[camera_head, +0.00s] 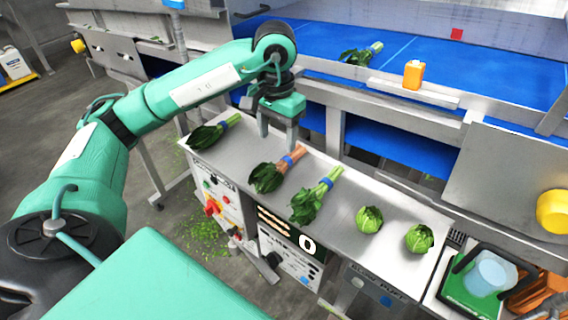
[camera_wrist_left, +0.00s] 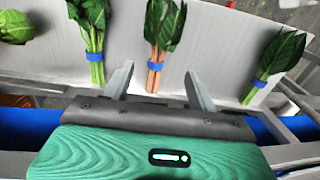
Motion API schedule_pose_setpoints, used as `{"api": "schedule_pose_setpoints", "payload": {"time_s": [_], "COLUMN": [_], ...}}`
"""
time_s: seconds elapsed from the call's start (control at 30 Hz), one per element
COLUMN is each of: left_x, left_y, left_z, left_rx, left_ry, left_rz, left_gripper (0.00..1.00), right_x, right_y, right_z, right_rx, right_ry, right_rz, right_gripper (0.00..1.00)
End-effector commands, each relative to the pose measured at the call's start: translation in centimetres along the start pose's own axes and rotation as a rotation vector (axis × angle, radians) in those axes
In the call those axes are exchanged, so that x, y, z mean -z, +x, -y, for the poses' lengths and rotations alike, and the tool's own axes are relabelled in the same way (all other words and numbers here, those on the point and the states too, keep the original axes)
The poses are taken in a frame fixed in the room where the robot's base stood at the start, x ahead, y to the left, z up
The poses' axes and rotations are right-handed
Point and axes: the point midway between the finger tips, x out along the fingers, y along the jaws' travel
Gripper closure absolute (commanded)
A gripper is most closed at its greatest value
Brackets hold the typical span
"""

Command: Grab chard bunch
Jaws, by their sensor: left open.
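Three leafy bunches with blue bands lie on the steel shelf (camera_head: 340,215). The middle bunch, with orange-pink stalks like chard (camera_head: 268,178), also shows in the left wrist view (camera_wrist_left: 162,25). A dark green bunch (camera_head: 208,135) lies left of it, and a bunch with pale green stalks (camera_head: 305,205) lies right of it. My left gripper (camera_head: 278,146) is open and empty above the stalk end of the chard bunch. In the left wrist view, the chard's stalks show between the two fingertips (camera_wrist_left: 156,74), with no visible contact. My right gripper is not in view.
Two round green heads, one left (camera_head: 369,219) and one right (camera_head: 419,238), sit on the shelf's right part. Behind is a blue conveyor (camera_head: 480,70) with a leafy bunch (camera_head: 361,55) on it. An orange box (camera_head: 413,74) stands on a metal ledge.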

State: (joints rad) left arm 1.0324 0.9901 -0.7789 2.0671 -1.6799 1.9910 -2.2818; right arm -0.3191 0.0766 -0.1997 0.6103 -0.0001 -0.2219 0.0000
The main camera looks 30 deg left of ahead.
Motion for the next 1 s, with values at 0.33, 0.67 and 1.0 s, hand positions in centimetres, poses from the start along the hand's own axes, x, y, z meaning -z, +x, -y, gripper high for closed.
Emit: {"api": "schedule_pose_setpoints", "payload": {"time_s": [0.33, 0.67, 1.0], "left_x": [0.0, 0.4, 0.6], "left_y": [3.9, 6.3, 9.4], "left_z": [0.0, -0.2, -0.2], "left_rx": [-0.001, -0.002, 0.0], "left_ry": [-0.001, -0.001, -0.001], "left_rz": [0.0, 0.004, -0.001], "left_gripper": [0.41, 0.41, 0.41], "right_x": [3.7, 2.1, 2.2], "right_y": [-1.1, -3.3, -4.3], "right_z": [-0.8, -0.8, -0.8], "right_rx": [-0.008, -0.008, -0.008], "right_ry": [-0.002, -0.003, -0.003], "right_rz": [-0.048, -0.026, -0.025], "right_gripper": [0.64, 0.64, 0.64]}}
